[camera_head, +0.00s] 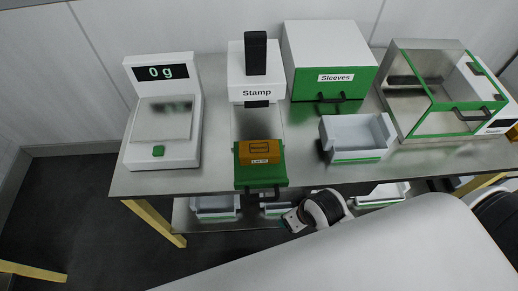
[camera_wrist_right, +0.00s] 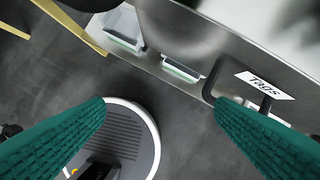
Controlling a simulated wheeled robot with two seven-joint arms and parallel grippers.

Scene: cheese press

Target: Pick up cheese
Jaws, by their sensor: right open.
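An orange block (camera_head: 260,152), which looks like the cheese, rests on the green tray (camera_head: 262,177) at the front of the stamp machine (camera_head: 257,75). It has a dark rectangular mark on top and a small white label at its front. My right gripper (camera_head: 287,222) is below and in front of the table edge, low and a little right of the block. In the right wrist view its teal fingers (camera_wrist_right: 160,108) are wide apart with nothing between them. The block is not in that view. My left gripper is not in view.
A scale (camera_head: 163,120) reading 0 g stands at the left. A Sleeves box (camera_head: 330,55), a white open bin (camera_head: 357,137) and a glass-fronted case (camera_head: 440,90) stand to the right. Bins (camera_head: 215,205) sit on the lower shelf. The right wrist view shows a Tags label (camera_wrist_right: 265,86).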

